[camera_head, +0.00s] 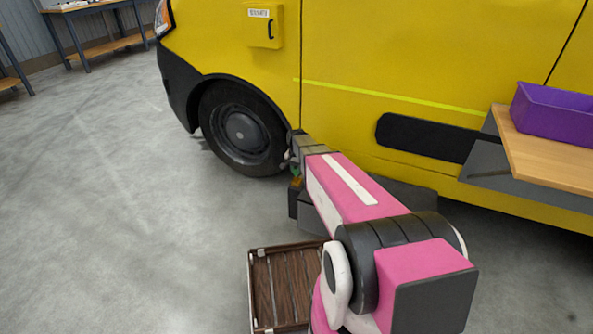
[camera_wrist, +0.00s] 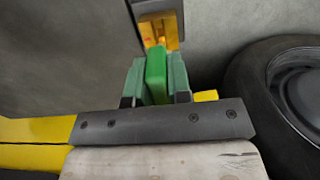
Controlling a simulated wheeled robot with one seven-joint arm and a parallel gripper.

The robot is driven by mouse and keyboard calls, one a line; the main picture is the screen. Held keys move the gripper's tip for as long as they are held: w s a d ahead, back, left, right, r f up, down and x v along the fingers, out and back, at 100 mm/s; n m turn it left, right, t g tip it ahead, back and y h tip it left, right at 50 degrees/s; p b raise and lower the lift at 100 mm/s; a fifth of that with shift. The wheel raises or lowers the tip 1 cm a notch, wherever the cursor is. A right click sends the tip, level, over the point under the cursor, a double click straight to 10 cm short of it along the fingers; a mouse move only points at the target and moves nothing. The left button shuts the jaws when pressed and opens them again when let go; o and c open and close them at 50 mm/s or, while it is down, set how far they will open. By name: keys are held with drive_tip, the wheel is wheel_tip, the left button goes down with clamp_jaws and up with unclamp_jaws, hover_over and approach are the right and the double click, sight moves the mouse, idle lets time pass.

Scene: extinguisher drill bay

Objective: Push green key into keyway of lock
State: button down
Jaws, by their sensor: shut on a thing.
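In the wrist view the green key (camera_wrist: 156,80) is a bright green block standing between the two duller green fingers of my gripper (camera_wrist: 157,72). The gripper is shut on it. Just beyond the key's far end is a yellow-orange part (camera_wrist: 154,32) in a grey surround, likely the lock. The keyway cannot be made out, and I cannot tell whether the key touches the lock. In the head view my gripper (camera_head: 294,170) is low beside the van's front wheel, and my arm hides most of the area around it.
The yellow van (camera_head: 350,60) fills the back, with its front wheel (camera_head: 240,130) close to my gripper. A wooden slatted crate (camera_head: 252,290) lies on the floor beside my arm. A purple bin (camera_head: 555,118) sits on a wooden shelf (camera_head: 540,160) at right. The left floor is clear.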

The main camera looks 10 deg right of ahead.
drive_tip(key=shift+f, duration=2.05)
idle(0.6)
drive_tip(key=c, duration=1)
unclamp_jaws()
drive_tip(key=shift+r, duration=0.1)
wheel_tip(320, 180, up, 11)
drive_tip(key=shift+f, duration=0.2)
drive_tip(key=s+r+n, duration=0.1)
drive_tip(key=s+n, duration=0.1)
drive_tip(key=s, duration=0.6)
drive_tip(key=s+r+n, duration=0.2)
drive_tip(key=s, duration=0.6)
drive_tip(key=s+r+n, duration=0.1)
drive_tip(key=s+n, duration=0.1)
drive_tip(key=s, duration=0.6)
drive_tip(key=shift+s+r+n, duration=0.1)
drive_tip(key=shift+r+n, duration=0.05)
drive_tip(key=shift+n, duration=0.25)
